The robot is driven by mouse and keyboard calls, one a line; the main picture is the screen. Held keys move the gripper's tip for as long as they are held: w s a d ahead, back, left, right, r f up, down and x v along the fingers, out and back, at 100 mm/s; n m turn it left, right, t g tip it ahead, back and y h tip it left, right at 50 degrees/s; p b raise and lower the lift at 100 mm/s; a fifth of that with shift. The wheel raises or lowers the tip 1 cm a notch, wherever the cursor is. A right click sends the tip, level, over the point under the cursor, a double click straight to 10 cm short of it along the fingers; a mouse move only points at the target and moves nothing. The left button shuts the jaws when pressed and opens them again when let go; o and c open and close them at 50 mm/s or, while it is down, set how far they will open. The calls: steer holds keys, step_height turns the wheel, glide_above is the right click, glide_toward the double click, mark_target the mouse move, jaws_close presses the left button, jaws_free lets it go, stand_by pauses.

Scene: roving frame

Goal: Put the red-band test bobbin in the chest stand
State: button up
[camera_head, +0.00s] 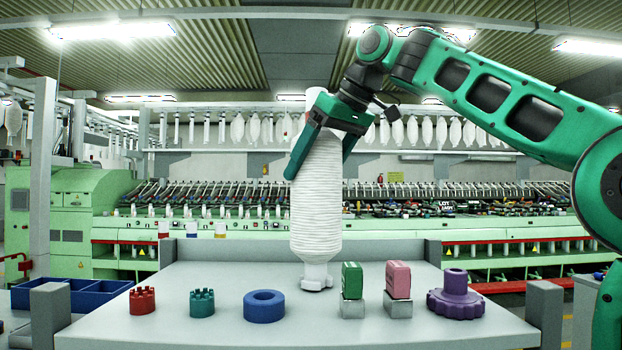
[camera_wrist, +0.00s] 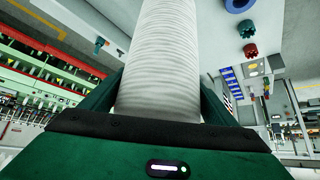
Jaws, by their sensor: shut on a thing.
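A large white wound bobbin (camera_head: 316,205) stands upright in the middle of the head view. My gripper (camera_head: 318,166) is shut on its upper part, with a green finger on each side. The same bobbin fills the middle of the wrist view (camera_wrist: 168,60), between the fingers (camera_wrist: 165,95). No red band shows on the visible part of it; the part behind the gripper is hidden. Its narrow lower end meets a small pale foot (camera_head: 317,284) over the grey table; I cannot tell whether it rests there. I cannot make out which thing is the chest stand.
The grey table (camera_head: 220,325) holds a red ring (camera_head: 142,300), teal ring (camera_head: 202,302), blue ring (camera_head: 264,305), green block (camera_head: 352,280), pink block (camera_head: 398,279) and purple knob (camera_head: 456,295). Small red-, yellow- and blue-banded tubes (camera_head: 163,230) stand behind. Blue bins (camera_head: 85,294) are left.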

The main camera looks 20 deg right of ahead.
mark_target(314, 147)
steer(key=shift+a+r, duration=0.1)
steer(key=shift+r, duration=1.85)
steer(key=s+a+r, duration=0.6)
steer(key=s+a, duration=0.1)
steer(key=s, duration=0.1)
steer(key=shift+s+a+r, duration=0.3)
steer(key=shift+a+r, duration=0.05)
steer(key=shift+s, duration=0.2)
